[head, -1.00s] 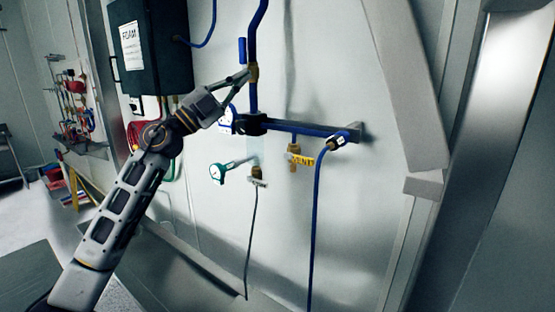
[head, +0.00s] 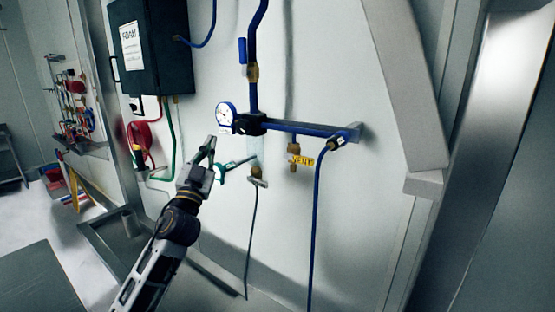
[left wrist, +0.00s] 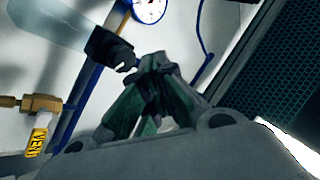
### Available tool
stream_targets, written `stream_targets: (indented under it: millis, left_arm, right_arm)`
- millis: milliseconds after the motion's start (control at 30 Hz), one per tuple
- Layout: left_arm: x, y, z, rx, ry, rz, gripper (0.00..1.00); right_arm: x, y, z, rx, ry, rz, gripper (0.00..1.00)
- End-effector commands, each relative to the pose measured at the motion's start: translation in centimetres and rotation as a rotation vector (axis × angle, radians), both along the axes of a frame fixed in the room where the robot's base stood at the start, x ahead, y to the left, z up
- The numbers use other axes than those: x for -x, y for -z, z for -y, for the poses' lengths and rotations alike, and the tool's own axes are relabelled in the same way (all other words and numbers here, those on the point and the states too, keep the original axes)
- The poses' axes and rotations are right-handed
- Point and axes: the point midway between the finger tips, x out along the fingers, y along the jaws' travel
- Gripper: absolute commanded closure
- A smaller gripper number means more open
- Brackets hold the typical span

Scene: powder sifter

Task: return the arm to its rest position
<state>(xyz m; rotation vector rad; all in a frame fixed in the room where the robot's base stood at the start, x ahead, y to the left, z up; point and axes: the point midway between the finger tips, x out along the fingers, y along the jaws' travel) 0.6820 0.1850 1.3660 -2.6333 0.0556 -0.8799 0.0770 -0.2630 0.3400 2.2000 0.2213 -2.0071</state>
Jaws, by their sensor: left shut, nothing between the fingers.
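My left gripper (head: 209,147) is in the head view, in front of the wall and below the round white gauge (head: 226,115). It is shut and empty, with its fingertips pointing up. It partly covers a teal-handled fitting (head: 232,166) behind it; I cannot tell whether they touch. In the left wrist view my left gripper (left wrist: 157,62) has its fingers together, with the gauge (left wrist: 149,8) above. My right gripper is not in view.
Blue pipes (head: 300,127) run along the wall, with a yellow VENT tag (head: 301,161) below. A dark FOAM box (head: 150,50) hangs at upper left. A metal basin (head: 105,232) lies at lower left. A tool board (head: 80,105) is farther left.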

Motion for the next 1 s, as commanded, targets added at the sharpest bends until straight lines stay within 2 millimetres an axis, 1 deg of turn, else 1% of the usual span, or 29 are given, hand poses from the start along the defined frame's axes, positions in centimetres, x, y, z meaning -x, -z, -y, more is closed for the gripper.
stream_targets:
  millis: [33, 267, 400, 567, 767, 800, 867, 1000]
  left_arm:
    - [0.0, 1.5, -0.5, 0.021, -0.018, -0.036, 1.00]
    - [0.5, 7.9, -2.7, 0.109, -0.100, -0.211, 1.00]
    - [1.2, 12.1, -3.9, 0.151, -0.148, -0.326, 1.00]
    - [2.4, 17.1, -5.0, 0.189, -0.197, -0.469, 1.00]
    - [4.8, 23.4, -6.0, 0.223, -0.250, -0.657, 1.00]
    - [5.4, 24.7, -6.1, 0.227, -0.258, -0.696, 1.00]
    - [6.4, 26.5, -6.3, 0.234, -0.271, -0.755, 1.00]
    - [8.9, 30.7, -6.6, 0.243, -0.295, -0.897, 1.00]
  right_arm:
    - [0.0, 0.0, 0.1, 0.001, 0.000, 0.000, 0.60]
    - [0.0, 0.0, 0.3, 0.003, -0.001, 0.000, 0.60]
    - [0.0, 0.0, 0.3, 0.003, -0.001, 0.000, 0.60]
    - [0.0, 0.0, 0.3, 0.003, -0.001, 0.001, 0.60]
    - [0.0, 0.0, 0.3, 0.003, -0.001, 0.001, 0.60]
    - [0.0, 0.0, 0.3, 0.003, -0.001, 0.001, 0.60]
    - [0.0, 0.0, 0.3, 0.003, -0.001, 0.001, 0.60]
    - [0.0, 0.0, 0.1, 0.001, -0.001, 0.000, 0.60]
